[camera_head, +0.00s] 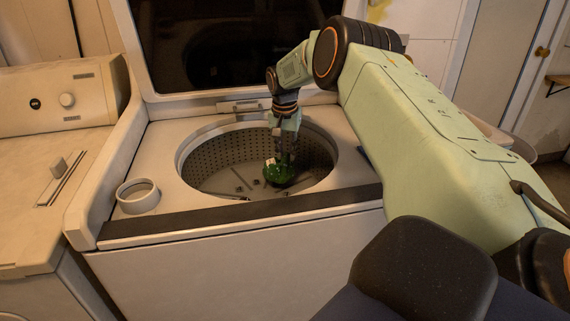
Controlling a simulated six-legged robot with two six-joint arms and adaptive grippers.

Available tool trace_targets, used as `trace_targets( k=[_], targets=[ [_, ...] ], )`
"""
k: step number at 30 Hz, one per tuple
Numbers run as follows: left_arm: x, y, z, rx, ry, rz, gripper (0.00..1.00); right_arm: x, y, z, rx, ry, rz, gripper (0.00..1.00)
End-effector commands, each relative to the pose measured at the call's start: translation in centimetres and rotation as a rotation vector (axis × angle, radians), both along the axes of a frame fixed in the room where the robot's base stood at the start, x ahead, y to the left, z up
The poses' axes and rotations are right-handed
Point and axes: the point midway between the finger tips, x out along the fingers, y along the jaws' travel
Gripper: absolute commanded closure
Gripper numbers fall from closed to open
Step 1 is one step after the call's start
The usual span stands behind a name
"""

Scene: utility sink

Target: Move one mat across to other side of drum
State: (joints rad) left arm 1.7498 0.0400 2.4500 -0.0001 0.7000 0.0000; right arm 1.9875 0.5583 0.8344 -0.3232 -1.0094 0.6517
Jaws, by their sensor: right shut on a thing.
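The drum (215,160) is the round, perforated metal tub of an open top-loading washer. A green mat (277,174), bunched up small, is in the right part of the drum, at my right gripper's fingertips. My right gripper (284,160) reaches down into the drum from above and is shut on the green mat. The fingertips are small and partly hidden by the mat. I cannot tell whether the mat touches the drum floor. My left gripper is not in view.
The washer's raised lid (235,45) stands behind the drum. A white ring-shaped cup (138,196) sits on the washer top at the left. A second machine (45,150) with a knob stands at the left. My right arm covers the washer's right side.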

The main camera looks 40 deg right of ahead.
Motion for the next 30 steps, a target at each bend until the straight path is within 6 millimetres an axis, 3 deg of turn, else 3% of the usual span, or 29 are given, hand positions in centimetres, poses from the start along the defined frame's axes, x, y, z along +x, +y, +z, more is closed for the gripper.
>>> trace_targets(
  k=[7, 18, 19, 27, 30],
  targets=[
    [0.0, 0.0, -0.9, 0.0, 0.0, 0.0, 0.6, 0.0, 0.0, -3.1, -0.001, -0.001, 0.0, 1.0],
    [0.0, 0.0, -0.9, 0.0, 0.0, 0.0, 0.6, 0.1, 0.0, -3.4, -0.001, -0.002, 0.0, 1.0],
    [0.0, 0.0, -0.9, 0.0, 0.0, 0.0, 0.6, 0.0, 0.0, -3.5, 0.0, -0.001, 0.0, 0.77],
    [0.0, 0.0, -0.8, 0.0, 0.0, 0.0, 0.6, 0.0, 0.0, -3.4, -0.001, -0.001, 0.0, 0.55],
    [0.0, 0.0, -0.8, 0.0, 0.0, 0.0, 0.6, 0.0, 0.0, -3.4, -0.001, -0.001, 0.0, 0.55]
  ],
)
